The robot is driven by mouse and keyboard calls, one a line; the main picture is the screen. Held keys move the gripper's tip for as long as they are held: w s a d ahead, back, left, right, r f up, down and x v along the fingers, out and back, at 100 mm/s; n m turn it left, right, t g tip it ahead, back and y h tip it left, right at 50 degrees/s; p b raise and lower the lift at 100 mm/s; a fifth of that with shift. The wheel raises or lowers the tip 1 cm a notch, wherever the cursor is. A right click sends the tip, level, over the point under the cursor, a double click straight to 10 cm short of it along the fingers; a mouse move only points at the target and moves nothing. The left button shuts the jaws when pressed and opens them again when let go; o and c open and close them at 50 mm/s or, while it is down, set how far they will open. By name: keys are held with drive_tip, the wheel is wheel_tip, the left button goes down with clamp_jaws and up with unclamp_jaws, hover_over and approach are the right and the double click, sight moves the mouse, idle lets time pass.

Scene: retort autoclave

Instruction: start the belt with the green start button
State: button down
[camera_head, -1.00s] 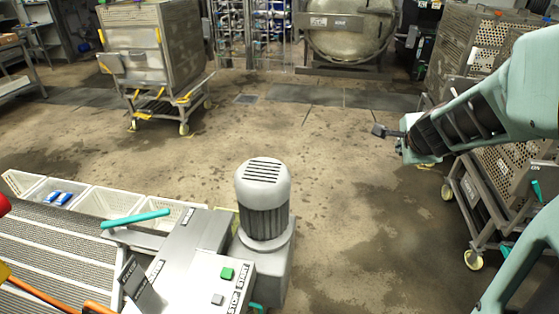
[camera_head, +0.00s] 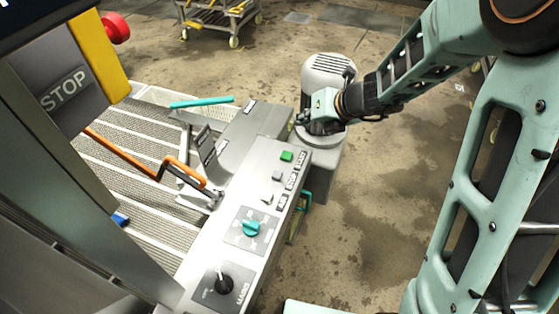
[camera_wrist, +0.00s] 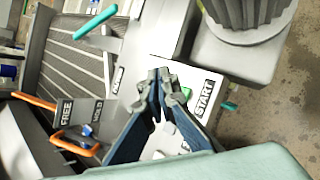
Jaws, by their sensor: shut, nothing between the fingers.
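The green start button (camera_head: 287,156) sits on the far part of the grey control panel (camera_head: 190,262), near a START label. A grey button (camera_head: 277,175) is just nearer, by a STOP label. My gripper (camera_head: 301,119) is beyond the green button in the head view, near the motor. In the wrist view my gripper (camera_wrist: 159,76) is shut and empty, its fingertips over the panel beside the START label (camera_wrist: 205,97). The fingers hide most of the button there, and I cannot tell whether they touch anything.
The grey motor (camera_head: 328,72) stands right behind the panel. A teal selector knob (camera_head: 250,228) and a black knob (camera_head: 217,284) are nearer on the panel. An orange-handled lever (camera_head: 135,158) crosses over the slatted belt (camera_head: 128,190). Open floor lies to the right.

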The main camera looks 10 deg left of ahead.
sight(289, 156)
drive_tip(key=a, duration=0.1)
drive_tip(key=s+a, duration=0.1)
drive_tip(key=m, duration=0.1)
drive_tip(key=shift+s+a+f+y, duration=0.25)
drive_tip(key=shift+a+y, duration=0.05)
drive_tip(key=shift+a, duration=0.1)
drive_tip(key=shift+f, duration=0.1)
wheel_tip(289, 156, down, 9)
drive_tip(key=b, duration=0.8)
drive_tip(key=shift+b, duration=0.4)
idle(0.6)
drive_tip(key=shift+f, duration=0.25)
